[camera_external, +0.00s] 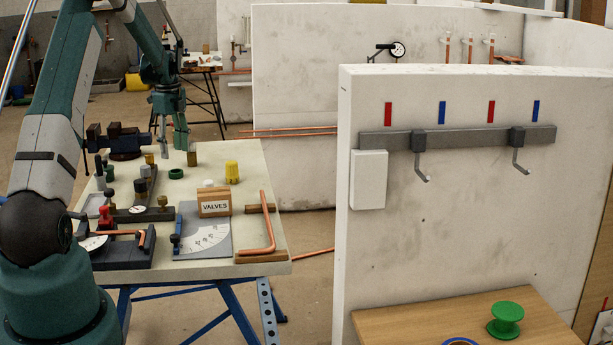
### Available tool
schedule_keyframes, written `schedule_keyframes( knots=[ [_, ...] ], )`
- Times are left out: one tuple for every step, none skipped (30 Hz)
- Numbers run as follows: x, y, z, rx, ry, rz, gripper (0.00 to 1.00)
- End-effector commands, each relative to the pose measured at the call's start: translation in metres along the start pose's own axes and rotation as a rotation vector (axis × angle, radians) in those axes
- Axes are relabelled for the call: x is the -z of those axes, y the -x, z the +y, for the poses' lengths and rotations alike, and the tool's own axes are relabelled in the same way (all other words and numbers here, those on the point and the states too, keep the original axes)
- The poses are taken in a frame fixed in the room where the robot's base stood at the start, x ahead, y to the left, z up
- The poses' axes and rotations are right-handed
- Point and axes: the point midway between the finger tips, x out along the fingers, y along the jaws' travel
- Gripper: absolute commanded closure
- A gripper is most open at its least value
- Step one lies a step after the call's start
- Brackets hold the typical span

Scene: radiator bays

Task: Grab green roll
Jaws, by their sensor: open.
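A small dark green roll (176,174) lies flat on the workbench at the left. My gripper (177,157) points down over the bench, open, with its two fingers apart. It appears just above and behind the green roll in this view; the exact height gap cannot be told. Nothing shows between the fingers. A larger bright green spool (506,319) stands upright on the wooden table at the lower right, far from my gripper.
Near the roll are a yellow cylinder (232,172), a brown block (192,158) and a dark fitting (140,188). A VALVES box (214,202), angle plate (205,238) and copper pipe (267,225) lie in front. A vise (124,142) stands behind left. A white wall (450,230) rises right.

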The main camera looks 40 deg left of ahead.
Motion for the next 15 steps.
schedule_keyframes(
  knots=[
    [-0.0008, -0.0011, -0.0001, -0.001, -0.002, 0.001, 0.50],
    [-0.0010, -0.0014, -0.0001, -0.001, -0.003, 0.001, 0.50],
    [-0.0011, -0.0015, 0.0000, -0.001, -0.003, 0.001, 0.50],
    [-0.0011, -0.0015, 0.0000, -0.002, -0.003, 0.001, 0.50],
    [-0.0010, -0.0015, 0.0000, -0.001, -0.003, 0.001, 0.50],
    [-0.0010, -0.0015, 0.0000, -0.001, -0.003, 0.001, 0.50],
    [-0.0009, -0.0014, 0.0000, -0.001, -0.003, 0.001, 0.50],
    [-0.0009, -0.0014, 0.0000, -0.001, -0.003, 0.001, 0.50],
    [-0.0009, -0.0014, 0.0000, -0.001, -0.003, 0.001, 0.50],
    [-0.0009, -0.0015, 0.0000, -0.001, -0.003, 0.001, 0.50],
    [-0.0008, -0.0019, 0.0000, -0.001, -0.003, 0.001, 0.50],
    [-0.0009, -0.0030, 0.0000, -0.001, -0.003, 0.001, 0.50],
    [-0.0008, -0.0042, -0.0001, -0.001, -0.002, 0.001, 0.50],
    [-0.0008, -0.0058, -0.0001, -0.001, -0.002, 0.001, 0.50],
    [-0.0008, -0.0085, -0.0001, -0.001, -0.002, 0.001, 0.50]
  ],
)
